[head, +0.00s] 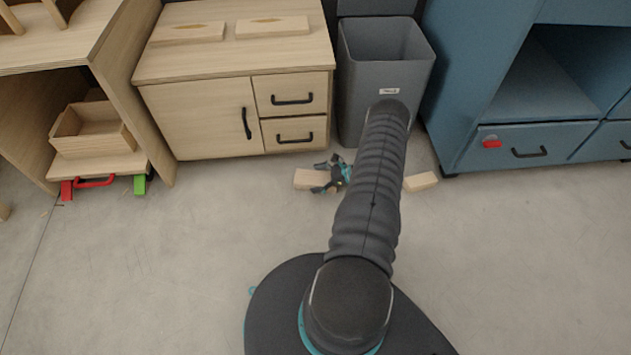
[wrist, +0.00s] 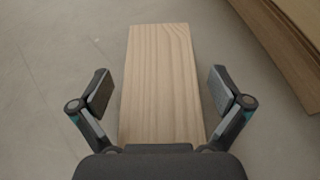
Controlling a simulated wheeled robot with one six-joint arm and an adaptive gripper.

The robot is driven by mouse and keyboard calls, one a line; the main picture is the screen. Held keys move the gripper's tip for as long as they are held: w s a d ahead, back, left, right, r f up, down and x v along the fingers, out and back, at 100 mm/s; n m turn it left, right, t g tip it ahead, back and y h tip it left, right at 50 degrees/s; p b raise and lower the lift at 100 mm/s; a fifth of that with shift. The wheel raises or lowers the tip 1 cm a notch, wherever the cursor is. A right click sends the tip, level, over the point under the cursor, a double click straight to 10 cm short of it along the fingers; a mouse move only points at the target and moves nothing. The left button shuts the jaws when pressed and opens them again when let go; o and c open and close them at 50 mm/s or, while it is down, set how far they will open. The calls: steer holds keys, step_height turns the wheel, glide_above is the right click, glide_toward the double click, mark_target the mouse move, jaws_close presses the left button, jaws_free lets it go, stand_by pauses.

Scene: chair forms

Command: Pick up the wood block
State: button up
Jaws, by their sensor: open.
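A pale wood block (wrist: 162,75) lies on the floor in the wrist view, its long side running away from me. My gripper (wrist: 157,92) is open, with one finger on each side of the block's near part and a gap to both sides. In the head view my gripper (head: 334,172) is low near the floor beside a wood block (head: 306,180), in front of the wooden cabinet. My arm hides part of this area. Another wood block (head: 421,181) lies on the floor to the right of my arm.
The wooden cabinet (head: 200,118) with flat wood pieces on top stands behind. A grey bin (head: 362,100) stands beside it, and blue shelving (head: 480,90) is at right. A wooden shelf unit (head: 150,140) with a small box (head: 95,135) is at left. The front floor is clear.

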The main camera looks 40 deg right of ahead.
steer(key=c, duration=1.3)
steer(key=shift+c, duration=0.4)
steer(key=shift+r, duration=0.15)
